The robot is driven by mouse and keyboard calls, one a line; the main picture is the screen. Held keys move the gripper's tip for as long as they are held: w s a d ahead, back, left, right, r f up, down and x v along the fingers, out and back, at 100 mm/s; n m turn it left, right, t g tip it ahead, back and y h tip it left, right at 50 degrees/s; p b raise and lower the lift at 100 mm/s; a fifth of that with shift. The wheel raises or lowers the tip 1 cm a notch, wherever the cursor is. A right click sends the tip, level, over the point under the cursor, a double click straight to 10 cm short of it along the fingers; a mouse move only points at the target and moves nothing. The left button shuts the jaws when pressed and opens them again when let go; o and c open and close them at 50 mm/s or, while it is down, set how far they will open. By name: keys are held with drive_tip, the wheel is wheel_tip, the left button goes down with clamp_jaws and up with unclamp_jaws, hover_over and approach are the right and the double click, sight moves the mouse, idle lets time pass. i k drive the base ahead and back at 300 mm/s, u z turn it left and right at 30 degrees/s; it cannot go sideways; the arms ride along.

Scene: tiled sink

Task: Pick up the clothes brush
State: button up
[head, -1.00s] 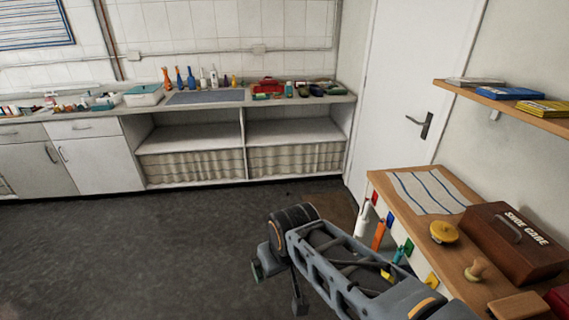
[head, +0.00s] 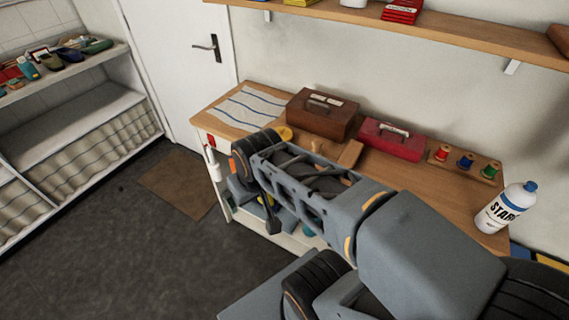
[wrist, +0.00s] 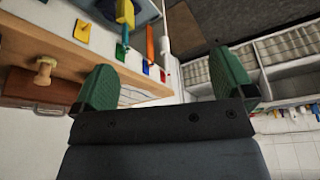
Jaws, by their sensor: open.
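A tan wooden block (head: 350,153) lies on the bench in front of the red box in the head view. It may be the clothes brush, but I cannot tell for sure; no bristles show. My gripper (wrist: 165,78) is open and empty, its two green fingers wide apart in the wrist view. In the head view my arm reaches over the front of the bench and hides part of it. A wooden knob (wrist: 42,70) shows left of the fingers in the wrist view, apart from them.
The wooden bench (head: 465,207) carries a brown box (head: 320,115), a red box (head: 391,140), a spool rack (head: 464,163), a starch bottle (head: 507,206) and a striped cloth (head: 248,107). A shelf (head: 420,32) hangs above. Floor at left (head: 130,255) is clear.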

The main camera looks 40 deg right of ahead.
sight(349, 158)
drive_tip(key=z, duration=5.1)
drive_tip(key=k, duration=1.55)
drive_tip(key=u, duration=2.1)
